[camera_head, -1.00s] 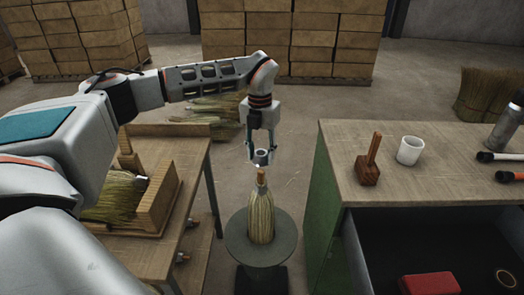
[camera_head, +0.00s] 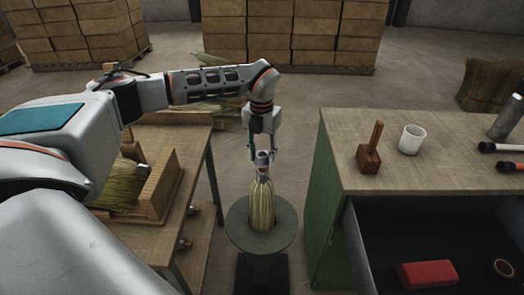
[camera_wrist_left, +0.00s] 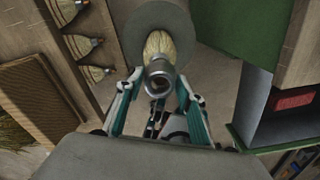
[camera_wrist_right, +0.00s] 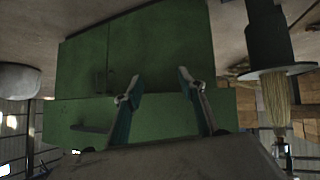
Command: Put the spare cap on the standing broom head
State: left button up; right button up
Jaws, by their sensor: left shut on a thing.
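The straw broom head (camera_head: 261,205) stands upright on a round grey pedestal (camera_head: 240,230), between the two benches. My left gripper (camera_head: 261,154) points down and is shut on the grey metal cap (camera_head: 262,159). The cap is at the top of the broom head; its lower edge meets or covers the narrow neck. In the left wrist view the ring-shaped cap (camera_wrist_left: 158,80) is between the fingers, over the straw (camera_wrist_left: 160,44); how far down it sits is unclear. My right gripper (camera_wrist_right: 158,88) shows only in its own wrist view, open and empty, facing a green cabinet.
The right bench (camera_head: 440,180) carries a wooden mallet (camera_head: 370,155), a white cup (camera_head: 411,140) and a metal flask. Its open drawer holds a red box (camera_head: 428,275) and a tape roll. The left bench (camera_head: 150,240) carries a wooden holder with straw.

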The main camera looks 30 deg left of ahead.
aim_at(262, 167)
pick_arm(q)
jog(key=shift+f+b, duration=0.4)
jog(key=shift+f, duration=2.35)
jog(key=o, duration=0.9)
